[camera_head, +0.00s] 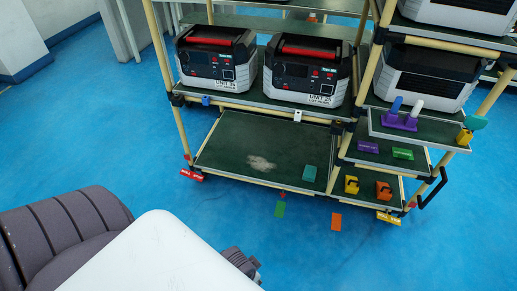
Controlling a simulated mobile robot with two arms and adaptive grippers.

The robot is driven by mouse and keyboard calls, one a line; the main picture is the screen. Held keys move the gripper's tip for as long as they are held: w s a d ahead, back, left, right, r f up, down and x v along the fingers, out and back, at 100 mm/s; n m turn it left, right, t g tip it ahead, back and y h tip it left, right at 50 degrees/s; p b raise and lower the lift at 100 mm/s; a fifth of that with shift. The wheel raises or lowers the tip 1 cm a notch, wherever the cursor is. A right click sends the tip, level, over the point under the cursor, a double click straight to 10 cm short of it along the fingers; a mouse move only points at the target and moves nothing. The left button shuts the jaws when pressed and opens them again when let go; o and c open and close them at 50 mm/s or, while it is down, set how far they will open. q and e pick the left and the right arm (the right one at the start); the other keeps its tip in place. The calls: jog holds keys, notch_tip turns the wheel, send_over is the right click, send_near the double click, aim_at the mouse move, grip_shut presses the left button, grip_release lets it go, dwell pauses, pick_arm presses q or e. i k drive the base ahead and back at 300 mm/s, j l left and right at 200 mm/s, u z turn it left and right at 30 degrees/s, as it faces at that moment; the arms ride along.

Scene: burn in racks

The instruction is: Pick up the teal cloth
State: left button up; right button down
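A flat teal cloth (309,173) lies on the dark green lower shelf (225,140) of the rack, near its front right corner. A pale dusty patch (261,163) lies on the same shelf to its left. Neither of my grippers can be made out in the head view. Nothing of mine touches the cloth.
Two power units (215,58) (306,70) stand on the shelf above. Small trays at the right hold a purple holder (398,121), yellow (351,185) and orange (384,190) pieces. Green (280,209) and orange (336,222) markers lie on the clear blue floor.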

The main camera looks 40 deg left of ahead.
aim_at(309, 172)
jog(key=i+j+u, duration=0.1)
jog(key=i+j, duration=0.15)
jog(key=i, duration=0.2)
jog(key=i+j+u, duration=0.1)
jog(key=i, duration=0.35)
jog(key=j, duration=0.1)
